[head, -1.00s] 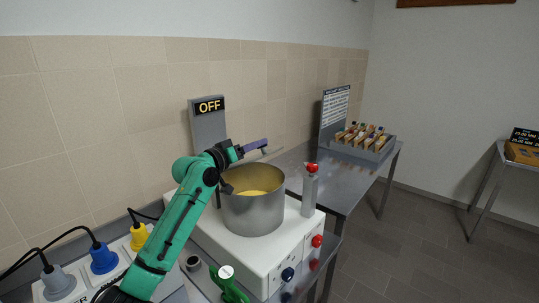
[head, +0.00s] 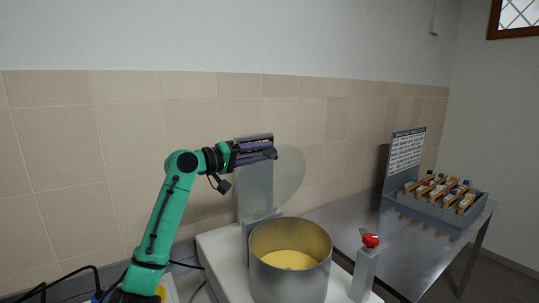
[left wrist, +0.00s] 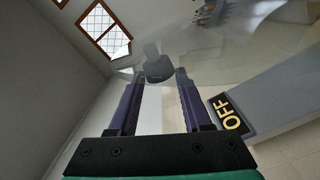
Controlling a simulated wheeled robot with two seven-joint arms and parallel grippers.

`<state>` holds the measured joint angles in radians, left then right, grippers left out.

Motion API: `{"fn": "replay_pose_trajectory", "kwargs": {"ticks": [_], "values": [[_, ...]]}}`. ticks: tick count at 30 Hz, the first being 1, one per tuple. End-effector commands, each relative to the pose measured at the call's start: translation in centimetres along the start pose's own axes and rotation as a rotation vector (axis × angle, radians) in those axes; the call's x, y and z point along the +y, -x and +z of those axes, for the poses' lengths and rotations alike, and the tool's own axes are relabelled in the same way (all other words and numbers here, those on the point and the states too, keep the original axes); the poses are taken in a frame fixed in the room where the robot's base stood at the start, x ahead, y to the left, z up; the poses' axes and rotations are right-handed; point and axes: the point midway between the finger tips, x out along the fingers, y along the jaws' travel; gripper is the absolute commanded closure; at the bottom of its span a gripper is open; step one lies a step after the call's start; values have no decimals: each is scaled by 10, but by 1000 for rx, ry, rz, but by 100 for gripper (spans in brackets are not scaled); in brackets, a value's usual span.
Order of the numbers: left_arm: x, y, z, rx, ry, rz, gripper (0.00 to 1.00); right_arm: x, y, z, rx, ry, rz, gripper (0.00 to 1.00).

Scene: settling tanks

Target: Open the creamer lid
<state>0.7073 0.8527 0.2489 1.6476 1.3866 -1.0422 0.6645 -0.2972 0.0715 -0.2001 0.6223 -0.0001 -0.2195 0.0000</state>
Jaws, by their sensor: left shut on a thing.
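The creamer is a grey metal pot (head: 290,287), open at the top, with yellow contents (head: 290,260). Its lid (head: 290,176) is a see-through disc, faint against the tiles, held above the pot and clear of its rim. It is tilted steeply, nearly on edge. My left gripper (head: 268,151) is shut on the lid's handle. In the left wrist view the dark handle (left wrist: 158,70) sits between the fingertips, with the clear disc (left wrist: 225,48) spreading beyond it. My right gripper is not in view.
A grey post (head: 256,195) stands right behind the pot; its OFF display (left wrist: 230,115) shows in the left wrist view. A grey post with a red top (head: 366,270) stands right of the pot. A steel table (head: 345,222) holds a rack of bottles (head: 445,205).

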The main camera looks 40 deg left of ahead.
Motion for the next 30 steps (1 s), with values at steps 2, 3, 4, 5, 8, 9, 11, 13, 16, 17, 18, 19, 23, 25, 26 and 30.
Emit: {"fn": "replay_pose_trajectory", "kwargs": {"ticks": [2,3,4,5,8,9,11,13,16,17,18,19,23,25,26,30], "values": [[0,0,-3,-2,32,2,100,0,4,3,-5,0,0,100],[0,1,-4,-2,44,2,100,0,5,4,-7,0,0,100],[-1,1,-4,-3,52,2,100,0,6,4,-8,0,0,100],[-1,1,-5,-3,59,2,100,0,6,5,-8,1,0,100],[-3,2,-6,-3,76,2,100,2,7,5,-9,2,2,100],[-3,2,-6,-3,80,2,100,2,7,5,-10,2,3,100],[-4,2,-6,-4,84,1,100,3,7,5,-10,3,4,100],[-4,2,-6,-4,86,1,100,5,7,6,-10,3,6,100],[-4,2,-6,-4,85,1,100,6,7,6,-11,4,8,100],[-4,2,-6,-4,85,1,100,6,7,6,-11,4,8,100],[-4,2,-6,-4,85,0,100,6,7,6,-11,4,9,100],[-4,2,-6,-4,85,0,100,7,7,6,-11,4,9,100],[-5,2,-6,-4,84,0,25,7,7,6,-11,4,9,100],[-5,2,-6,-4,84,-1,22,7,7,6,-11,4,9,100],[-5,2,-6,-3,83,-1,22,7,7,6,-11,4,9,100],[-5,2,-6,-3,83,-1,22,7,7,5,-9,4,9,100]]}}
